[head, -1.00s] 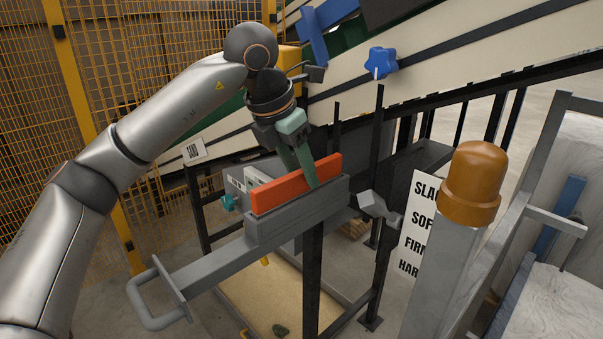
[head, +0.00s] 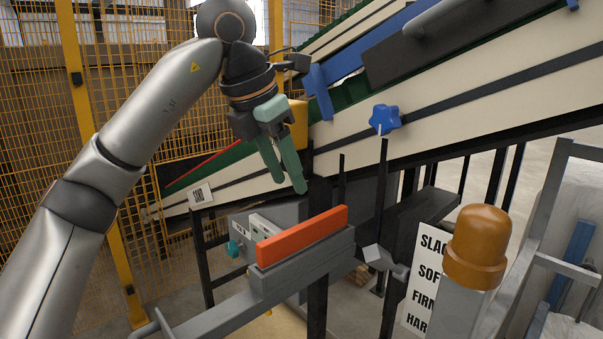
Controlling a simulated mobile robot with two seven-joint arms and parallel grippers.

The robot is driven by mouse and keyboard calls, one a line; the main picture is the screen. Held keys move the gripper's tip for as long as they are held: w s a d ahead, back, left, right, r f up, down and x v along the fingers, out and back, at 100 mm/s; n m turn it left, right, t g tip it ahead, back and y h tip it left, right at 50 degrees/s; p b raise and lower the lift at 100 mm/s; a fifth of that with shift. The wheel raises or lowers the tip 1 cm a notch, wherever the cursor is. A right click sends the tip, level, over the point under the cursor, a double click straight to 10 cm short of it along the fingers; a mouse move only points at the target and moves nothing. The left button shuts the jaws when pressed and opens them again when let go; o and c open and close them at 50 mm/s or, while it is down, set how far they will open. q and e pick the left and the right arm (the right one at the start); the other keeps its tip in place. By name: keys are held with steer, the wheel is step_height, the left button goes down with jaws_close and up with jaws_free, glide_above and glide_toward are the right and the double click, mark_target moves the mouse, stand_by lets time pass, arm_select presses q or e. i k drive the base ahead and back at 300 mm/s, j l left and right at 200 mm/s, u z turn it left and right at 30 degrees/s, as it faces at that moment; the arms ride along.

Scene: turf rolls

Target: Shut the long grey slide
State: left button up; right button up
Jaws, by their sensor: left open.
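The long grey slide (head: 219,317) runs from a grey block under the orange bar toward the lower left. It sticks out on that side, and its loop handle (head: 148,332) is partly cut off by the bottom edge. The orange bar (head: 302,236) lies along the top of the grey block (head: 308,262). My left gripper (head: 286,187) is open and empty, with its green fingers pointing down. The fingertips appear above and behind the orange bar, apart from it. My right gripper is not in view.
A cream sloping conveyor (head: 450,105) with a blue star knob (head: 384,119) crosses behind. An orange-capped post (head: 477,247) and a lettered sign (head: 425,280) stand at right. Yellow mesh fencing (head: 130,60) is at left. A small teal knob (head: 235,249) sits left of the orange bar.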

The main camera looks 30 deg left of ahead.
mark_target(266, 290)
steer(key=k, duration=1)
